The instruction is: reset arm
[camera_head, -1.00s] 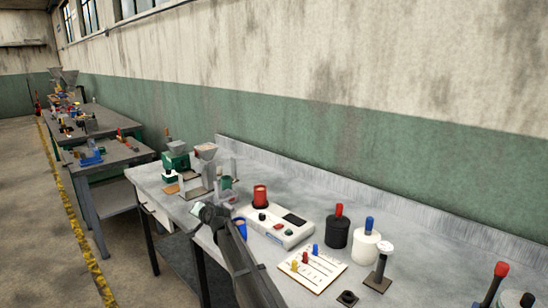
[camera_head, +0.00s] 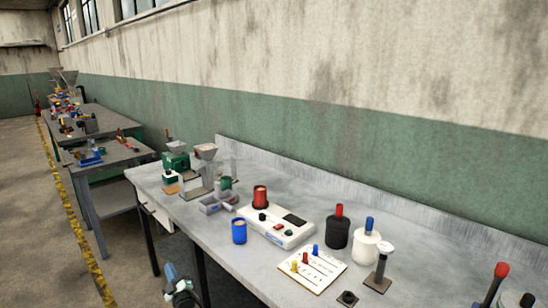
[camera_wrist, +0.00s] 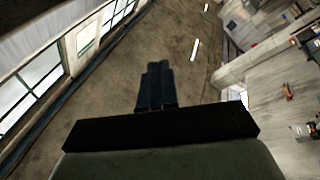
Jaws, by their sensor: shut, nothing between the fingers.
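My gripper (camera_wrist: 157,66) shows in the wrist view with its two dark fingers together and nothing between them. It points out over bare brown floor, clear of any object. In the head view, a small part of my arm shows at the bottom left, below and in front of the workbench edge. The rest of the arm is out of that view.
Floor in front is open.

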